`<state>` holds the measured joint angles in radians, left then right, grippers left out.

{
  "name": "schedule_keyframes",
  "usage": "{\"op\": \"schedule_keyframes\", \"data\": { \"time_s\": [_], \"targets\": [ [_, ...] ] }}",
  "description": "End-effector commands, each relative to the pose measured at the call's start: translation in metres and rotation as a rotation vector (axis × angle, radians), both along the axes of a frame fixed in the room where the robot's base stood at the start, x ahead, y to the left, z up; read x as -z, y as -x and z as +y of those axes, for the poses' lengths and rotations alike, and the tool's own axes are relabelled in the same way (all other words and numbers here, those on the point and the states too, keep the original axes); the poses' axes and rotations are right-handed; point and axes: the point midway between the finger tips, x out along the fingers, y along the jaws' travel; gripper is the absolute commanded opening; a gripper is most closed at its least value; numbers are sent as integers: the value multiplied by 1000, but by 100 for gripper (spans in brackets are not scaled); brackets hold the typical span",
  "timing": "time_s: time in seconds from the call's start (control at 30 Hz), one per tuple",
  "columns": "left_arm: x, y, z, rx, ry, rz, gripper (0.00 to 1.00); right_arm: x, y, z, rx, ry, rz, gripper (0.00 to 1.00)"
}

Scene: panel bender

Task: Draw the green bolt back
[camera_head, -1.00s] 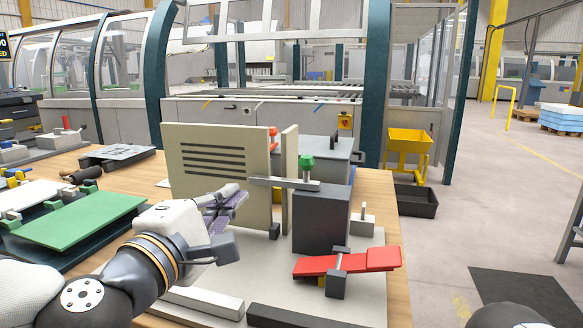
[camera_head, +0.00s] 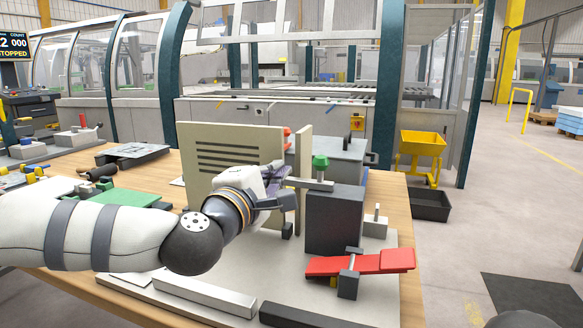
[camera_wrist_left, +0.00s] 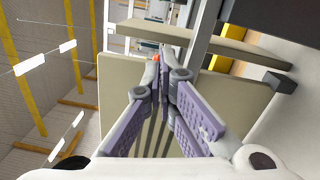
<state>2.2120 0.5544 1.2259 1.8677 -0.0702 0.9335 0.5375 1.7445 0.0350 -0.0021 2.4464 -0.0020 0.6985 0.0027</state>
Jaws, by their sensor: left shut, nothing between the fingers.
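The green bolt knob (camera_head: 320,162) stands on a flat grey bar (camera_head: 315,185) on top of a dark block (camera_head: 333,220). The bar's left end reaches toward the gap between a slotted beige panel (camera_head: 215,140) and a narrow upright panel (camera_head: 304,150). My left gripper (camera_head: 286,172) is shut and empty, just left of the knob, close to the bar's left end. Whether it touches the bar I cannot tell. In the left wrist view its purple fingers (camera_wrist_left: 162,75) meet in front of the slotted panel (camera_wrist_left: 115,85). The knob does not show there. My right gripper is out of view.
A red lever (camera_head: 385,261) lies in front of the dark block, on a pale base plate (camera_head: 300,280). A grey box (camera_head: 335,152) stands behind. A yellow hopper (camera_head: 423,145) and a black tray (camera_head: 430,206) are beyond the table's right edge.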

Motion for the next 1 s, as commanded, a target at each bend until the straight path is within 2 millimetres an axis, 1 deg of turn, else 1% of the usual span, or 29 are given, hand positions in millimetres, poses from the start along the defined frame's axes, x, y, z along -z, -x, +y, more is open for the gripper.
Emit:
{"op": "schedule_keyframes", "data": {
  "time_s": [0.03,0.2,0.6,0.67,0.83,0.9,1.0],
  "targets": [
    [-8,4,-11,8,-1,-9,0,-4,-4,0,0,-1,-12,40],
    [-10,6,-27,5,-1,-6,0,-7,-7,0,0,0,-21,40],
    [-10,6,-31,4,-2,-5,0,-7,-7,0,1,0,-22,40],
    [-11,9,-38,6,-2,-6,0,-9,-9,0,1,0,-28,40],
    [-14,19,-67,7,-3,-10,0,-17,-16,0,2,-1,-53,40],
    [-13,21,-75,7,-2,-9,0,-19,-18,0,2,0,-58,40],
    [-11,22,-79,4,-1,-6,0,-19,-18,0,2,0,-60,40]
  ]
}}
